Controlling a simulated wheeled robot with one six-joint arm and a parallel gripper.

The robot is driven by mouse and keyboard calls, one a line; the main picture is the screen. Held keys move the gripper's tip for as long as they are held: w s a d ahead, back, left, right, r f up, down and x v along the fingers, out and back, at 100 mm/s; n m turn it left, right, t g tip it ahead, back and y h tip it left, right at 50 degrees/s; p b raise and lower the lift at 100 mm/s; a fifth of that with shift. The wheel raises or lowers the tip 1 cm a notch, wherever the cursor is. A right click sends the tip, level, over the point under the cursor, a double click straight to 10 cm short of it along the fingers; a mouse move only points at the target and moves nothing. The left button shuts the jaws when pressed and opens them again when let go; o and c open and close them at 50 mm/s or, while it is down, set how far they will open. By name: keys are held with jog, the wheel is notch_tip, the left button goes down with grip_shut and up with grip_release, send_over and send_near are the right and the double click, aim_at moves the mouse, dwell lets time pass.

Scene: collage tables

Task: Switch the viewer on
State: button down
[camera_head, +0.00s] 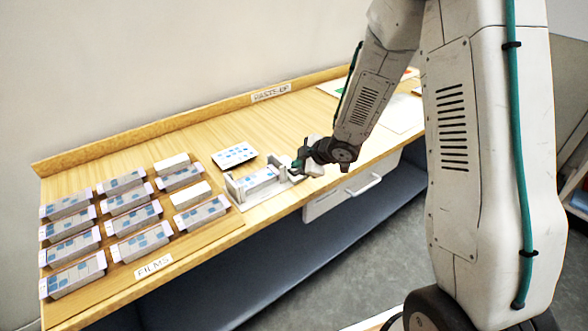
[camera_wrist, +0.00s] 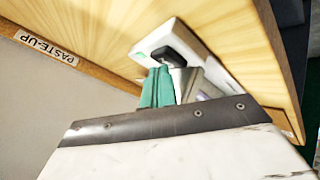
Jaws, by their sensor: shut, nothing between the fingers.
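The viewer (camera_head: 252,186) is a low pale box with grey upright parts, near the front edge of the wooden table. My gripper (camera_head: 297,168) is at its right end, low over a small white base there. In the wrist view my gripper (camera_wrist: 168,74) is shut and empty, with a green finger and a greyish part side by side. Its tips are at a black switch-like piece (camera_wrist: 176,46) on a white body (camera_wrist: 160,36). I cannot tell whether they touch it or which way it is set. The fingers hide part of it.
Several film trays with blue-marked strips stand on a board (camera_head: 222,229) at the left, beside a FILMS label (camera_head: 153,266). A PASTE-UP label (camera_head: 271,92) is on the back ledge. A white drawer (camera_head: 345,193) is under the table edge.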

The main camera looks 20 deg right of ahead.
aim_at(298, 171)
jog(key=shift+r, duration=0.65)
notch_tip(298, 171, up, 6)
dwell(0.5)
